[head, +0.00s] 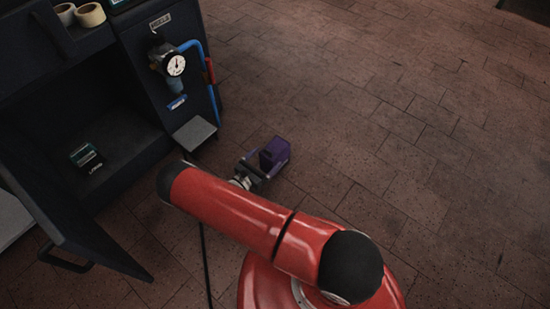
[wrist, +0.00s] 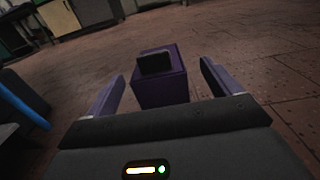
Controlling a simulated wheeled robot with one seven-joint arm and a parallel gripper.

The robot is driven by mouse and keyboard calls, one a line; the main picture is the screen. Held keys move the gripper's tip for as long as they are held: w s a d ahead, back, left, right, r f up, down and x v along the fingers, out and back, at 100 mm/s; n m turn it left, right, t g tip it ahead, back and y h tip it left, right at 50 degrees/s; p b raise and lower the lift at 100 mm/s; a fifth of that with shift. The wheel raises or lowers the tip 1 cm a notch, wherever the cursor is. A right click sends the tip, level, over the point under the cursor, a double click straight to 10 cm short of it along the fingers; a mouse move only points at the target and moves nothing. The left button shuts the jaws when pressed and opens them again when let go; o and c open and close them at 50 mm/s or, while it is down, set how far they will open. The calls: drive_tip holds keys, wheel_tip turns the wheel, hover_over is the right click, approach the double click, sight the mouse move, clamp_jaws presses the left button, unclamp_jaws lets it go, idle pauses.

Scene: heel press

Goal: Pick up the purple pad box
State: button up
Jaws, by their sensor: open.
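The purple pad box (head: 275,152) is on or just above the brown tiled floor, to the right of the dark cabinet; I cannot tell whether it touches the floor. A dark piece shows at its top in the wrist view (wrist: 158,84). My gripper (head: 262,165) is at the box's near side. In the wrist view my gripper's two fingers (wrist: 160,88) are spread, one on each side of the box, with a gap on both sides. The box's lower part is hidden behind the gripper body.
A dark cabinet (head: 185,108) with a gauge (head: 175,65) and blue hose stands at left. Its door (head: 85,235) hangs open, and a small dark box (head: 86,157) sits inside. A grey pedal or step (head: 194,133) juts out beside my gripper. The floor at right is clear.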

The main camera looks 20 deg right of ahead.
drive_tip(key=x, duration=0.5)
drive_tip(key=shift+w+a+f, duration=0.1)
drive_tip(key=shift+w+f, duration=0.05)
drive_tip(key=shift+f, duration=0.15)
drive_tip(key=c, duration=1.3)
drive_tip(key=shift+r, duration=0.1)
wheel_tip(320, 180, up, 20)
drive_tip(key=p, duration=0.3)
wheel_tip(320, 180, up, 10)
drive_tip(key=n+t+y+p, duration=0.5)
hover_over(272, 151)
drive_tip(key=s, duration=0.3)
drive_tip(key=shift+s+f+n+t+y, duration=0.45)
drive_tip(key=shift+s+n+y, duration=0.45)
drive_tip(key=shift+y, duration=0.7)
drive_tip(key=shift+s+f+n+t+y, duration=0.4)
drive_tip(key=shift+s+n+y, duration=0.5)
drive_tip(key=shift+y, duration=0.7)
drive_tip(key=shift+s+f+n+t+y, duration=0.4)
drive_tip(key=shift+s+n+y, duration=0.2)
drive_tip(key=shift+n+y, duration=0.75)
